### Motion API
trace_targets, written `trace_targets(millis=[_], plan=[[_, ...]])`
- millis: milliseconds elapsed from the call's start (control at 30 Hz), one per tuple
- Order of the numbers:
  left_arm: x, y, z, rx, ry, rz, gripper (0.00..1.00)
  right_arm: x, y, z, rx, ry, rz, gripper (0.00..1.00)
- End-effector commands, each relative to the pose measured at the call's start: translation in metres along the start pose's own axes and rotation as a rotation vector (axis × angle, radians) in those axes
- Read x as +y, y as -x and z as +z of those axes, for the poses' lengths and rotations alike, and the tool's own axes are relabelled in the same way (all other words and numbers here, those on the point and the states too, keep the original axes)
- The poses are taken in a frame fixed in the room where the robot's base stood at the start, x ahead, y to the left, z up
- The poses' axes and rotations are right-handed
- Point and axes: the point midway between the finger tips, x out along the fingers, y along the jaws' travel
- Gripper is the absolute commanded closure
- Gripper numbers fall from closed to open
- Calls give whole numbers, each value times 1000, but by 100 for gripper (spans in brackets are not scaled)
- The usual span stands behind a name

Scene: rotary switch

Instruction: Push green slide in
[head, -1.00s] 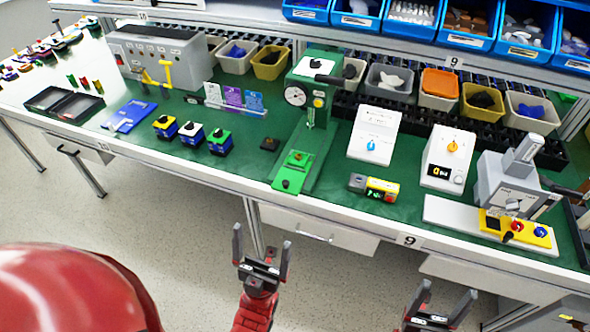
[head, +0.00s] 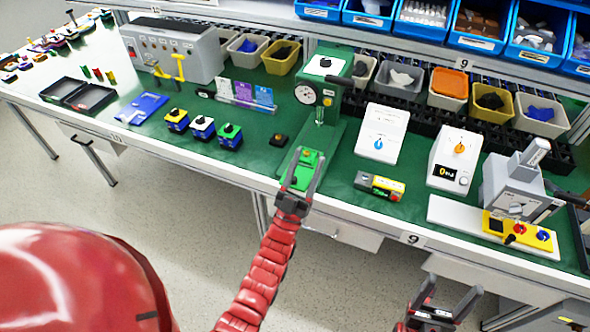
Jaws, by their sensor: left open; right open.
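The green slide (head: 308,160) lies on the base of the green press-like stand (head: 322,108), which has a round gauge on its column. My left gripper (head: 304,168) is open, its two fingers reaching over the front of the slide, one on each side in the picture. I cannot tell whether the fingers touch it. Part of the slide's front end is hidden by the fingers. My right gripper (head: 448,297) is open and empty, low at the right, in front of the table and apart from it.
Several small blocks with black knobs (head: 202,127) stand left of the stand. A small yellow-and-grey box (head: 380,187) lies to its right, with white dial boxes (head: 455,158) beyond. A grey machine (head: 515,185) stands further right. Bins line the back.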

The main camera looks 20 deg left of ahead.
Motion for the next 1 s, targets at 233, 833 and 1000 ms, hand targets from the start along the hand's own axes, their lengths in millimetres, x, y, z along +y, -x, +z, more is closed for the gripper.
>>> trace_targets(millis=[233,833,1000], plan=[[-42,-85,141,-572,80,-103,41,2,-37,-6,0,0,0,26],[-107,-69,163,-1843,322,-794,41,5,-105,-18,0,0,0,26],[-93,-56,105,-2092,386,-964,41,6,-116,-20,0,0,0,26]])
